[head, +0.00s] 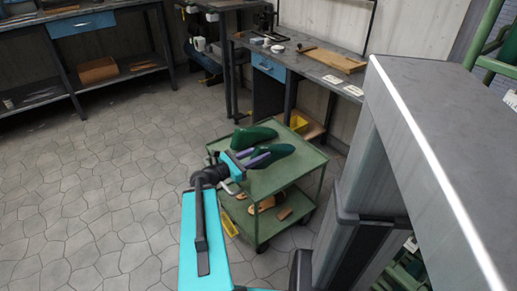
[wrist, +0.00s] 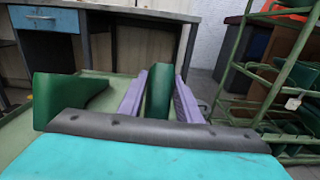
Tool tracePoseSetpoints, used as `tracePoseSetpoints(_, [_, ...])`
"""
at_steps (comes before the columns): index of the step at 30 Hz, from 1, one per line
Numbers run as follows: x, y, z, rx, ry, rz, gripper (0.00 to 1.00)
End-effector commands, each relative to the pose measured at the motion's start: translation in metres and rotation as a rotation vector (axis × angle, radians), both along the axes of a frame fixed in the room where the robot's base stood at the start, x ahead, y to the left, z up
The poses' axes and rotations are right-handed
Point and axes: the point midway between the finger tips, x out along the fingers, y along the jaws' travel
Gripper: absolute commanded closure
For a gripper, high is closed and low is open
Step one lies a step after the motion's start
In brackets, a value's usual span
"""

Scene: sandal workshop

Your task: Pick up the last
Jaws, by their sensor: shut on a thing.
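Two dark green lasts show on the top of a green cart (head: 300,174). My gripper (head: 252,156) has purple fingers, closed around the sides of the nearer last (head: 279,150). In the wrist view this last (wrist: 159,92) stands between the two fingers. I cannot tell whether it touches the cart top or is slightly above it. The other last (head: 254,136) lies just beyond, apart from my gripper; it is at the left in the wrist view (wrist: 66,98).
The cart's lower shelf (head: 275,222) holds brown sandal pieces. A workbench (head: 300,62) with a blue drawer stands behind the cart, with a board and small items on it. A green rack (wrist: 245,75) stands at the right. The floor at left is clear.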

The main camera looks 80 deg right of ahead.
Motion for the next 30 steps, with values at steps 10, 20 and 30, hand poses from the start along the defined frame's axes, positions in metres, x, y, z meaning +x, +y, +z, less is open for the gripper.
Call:
tracePoseSetpoints(10, [-0.005,0.01,0.007,0.001,0.002,0.001,0.95])
tracePoseSetpoints(20, [-0.015,0.03,0.009,0.001,0.002,0.001,0.95])
tracePoseSetpoints(30, [-0.024,0.047,0.01,0.0,0.001,0.0,0.95])
